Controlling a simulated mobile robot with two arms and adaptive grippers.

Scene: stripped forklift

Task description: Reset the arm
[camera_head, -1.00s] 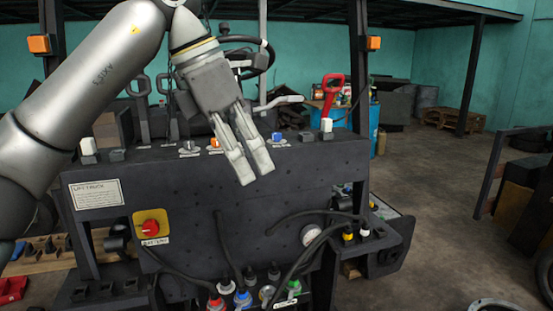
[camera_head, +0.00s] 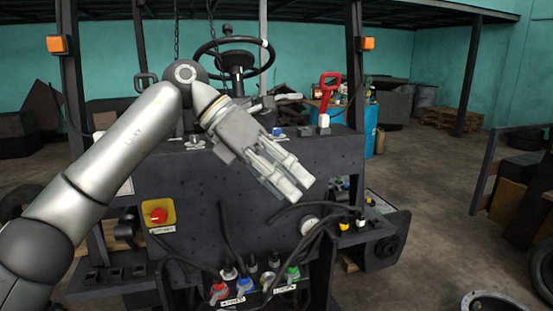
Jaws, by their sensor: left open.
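My left arm comes in from the left and bends in front of the forklift's dark panel (camera_head: 190,185). My left gripper (camera_head: 289,190) is open and empty, its fingers pointing down and to the right before the panel. I cannot tell its exact distance from the panel. The arm hides part of the panel's left side and its label plate. My right gripper is not in view.
The panel carries a red knob on a yellow plate (camera_head: 159,215), coloured connectors with black cables below, and a red-handled lever (camera_head: 327,97) on top. A steering wheel (camera_head: 232,62) stands behind. Open floor (camera_head: 425,210) lies to the right.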

